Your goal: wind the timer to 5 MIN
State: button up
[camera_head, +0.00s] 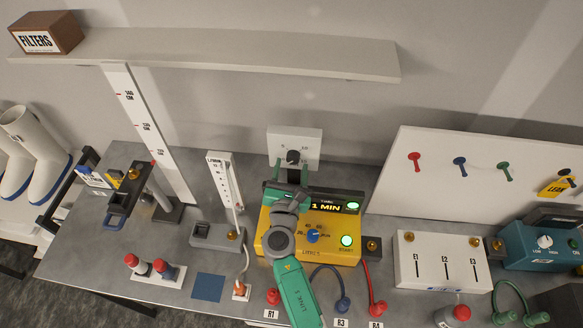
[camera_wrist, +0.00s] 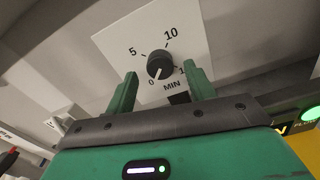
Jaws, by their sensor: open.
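The timer is a white plate (camera_head: 312,143) on the back wall with a black round knob (camera_head: 294,157). In the wrist view the knob (camera_wrist: 160,64) is surrounded by the marks 0, 5, 10 and a partly hidden number starting with 1, with MIN below. The white pointer line on the knob points down-left, toward 0. My gripper (camera_wrist: 162,84) is open and empty, its green fingers just below and to either side of the knob, apparently not touching it. In the head view my gripper (camera_head: 292,172) is just below the knob.
A yellow unit (camera_head: 265,240) with a lit "1 MIN" display (camera_head: 326,206) and a blue knob stands under my arm. A white rack (camera_head: 228,180) stands to the left. A pegboard (camera_head: 440,190) is to the right. A shelf (camera_head: 230,52) juts out above.

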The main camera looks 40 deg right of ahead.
jog(key=shift+w+d, duration=0.25)
jog(key=shift+d, duration=0.1)
jog(key=c, duration=1)
